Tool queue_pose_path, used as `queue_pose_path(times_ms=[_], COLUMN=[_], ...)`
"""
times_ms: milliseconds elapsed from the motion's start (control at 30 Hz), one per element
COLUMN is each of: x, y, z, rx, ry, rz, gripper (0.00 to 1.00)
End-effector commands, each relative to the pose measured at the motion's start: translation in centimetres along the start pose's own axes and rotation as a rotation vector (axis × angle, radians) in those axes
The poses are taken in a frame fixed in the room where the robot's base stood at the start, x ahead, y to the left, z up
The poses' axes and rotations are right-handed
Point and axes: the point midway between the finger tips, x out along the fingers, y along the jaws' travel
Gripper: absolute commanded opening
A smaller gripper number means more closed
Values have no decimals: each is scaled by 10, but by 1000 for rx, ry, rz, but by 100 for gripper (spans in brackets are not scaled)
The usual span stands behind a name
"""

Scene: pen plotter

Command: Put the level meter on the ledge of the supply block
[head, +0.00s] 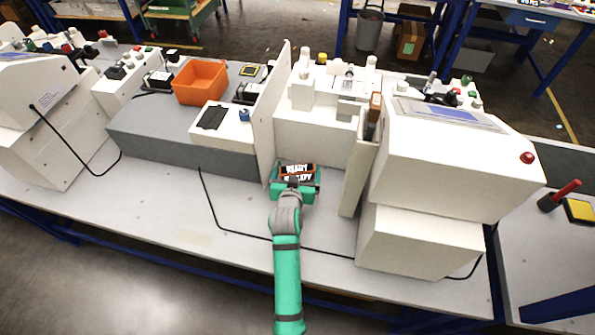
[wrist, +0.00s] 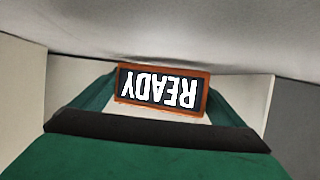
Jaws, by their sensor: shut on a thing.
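My gripper (head: 296,184), green, is between two upright white panels, in front of the white block (head: 318,140) that I take for the supply block. It is shut on a small dark device with an orange frame and white READY lettering, which I take for the level meter (head: 297,169). In the wrist view the level meter (wrist: 160,92) sits between the green fingers, its lettering upside down. A pale surface lies close beyond it. I cannot tell whether the meter touches the block, and the ledge is not clearly made out.
The left panel (head: 270,110) and right panel (head: 354,180) stand close on either side of my gripper. A white console (head: 450,160) is on the right. An orange bin (head: 200,82) stands on the grey unit at left. A black cable (head: 240,234) crosses the clear table front.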

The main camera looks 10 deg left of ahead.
Motion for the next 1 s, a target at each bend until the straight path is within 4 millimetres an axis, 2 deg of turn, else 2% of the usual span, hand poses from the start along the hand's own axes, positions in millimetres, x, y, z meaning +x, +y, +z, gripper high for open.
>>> queue_pose_path(times_ms=[67,400,433,467,767,867,1000], x=[2,3,3,3,2,-9,-33], y=[0,2,2,2,1,1,3], z=[5,8,8,8,5,6,6], rx=[-1,0,0,0,0,-1,0], ry=[0,1,0,0,1,0,1], rz=[0,2,2,2,2,2,4], gripper=[67,67,98,100,100,100,100])
